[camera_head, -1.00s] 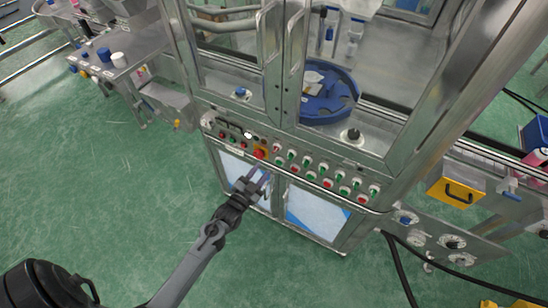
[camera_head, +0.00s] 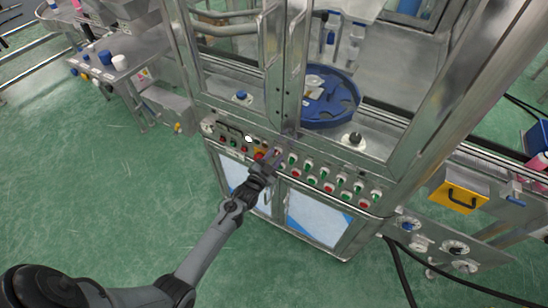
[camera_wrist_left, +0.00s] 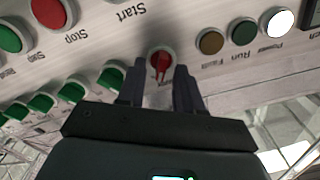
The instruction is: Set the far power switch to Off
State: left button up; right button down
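A red rotary knob (camera_wrist_left: 160,62) with a raised handle sits on the pale control panel (camera_wrist_left: 90,62) in the left wrist view. I cannot read a label for it. My left gripper (camera_wrist_left: 158,76) is open, with one finger on each side of the knob; I cannot tell whether they touch it. In the head view my left gripper (camera_head: 270,162) is at the cabinet's front panel, just right of a red control on a yellow plate (camera_head: 260,152). The gripper hides part of the panel there. My right gripper is not in view.
A lit white lamp (camera_wrist_left: 280,20) labelled Power, a dark green Run lamp (camera_wrist_left: 244,32) and a brown Fault lamp (camera_wrist_left: 211,41) lie beside the knob.

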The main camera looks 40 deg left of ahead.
pick_arm(q)
grip_shut()
jog(key=shift+r+n, duration=0.1)
jog(key=shift+n, duration=0.2)
jog(key=n+p, duration=0.1)
jog(key=n, duration=0.1)
jog(key=shift+a+r+n, duration=0.1)
jog(key=shift+n, duration=0.3)
jog(key=n, duration=0.2)
jog(key=shift+a+n+p, duration=0.1)
jog(key=shift+n+p, duration=0.3)
jog(key=n, duration=0.2)
jog(key=n+p, duration=0.1)
jog(key=n, duration=0.2)
jog(key=shift+a+n, duration=0.2)
jog(key=shift+n, duration=0.1)
jog(key=shift+s, duration=0.1)
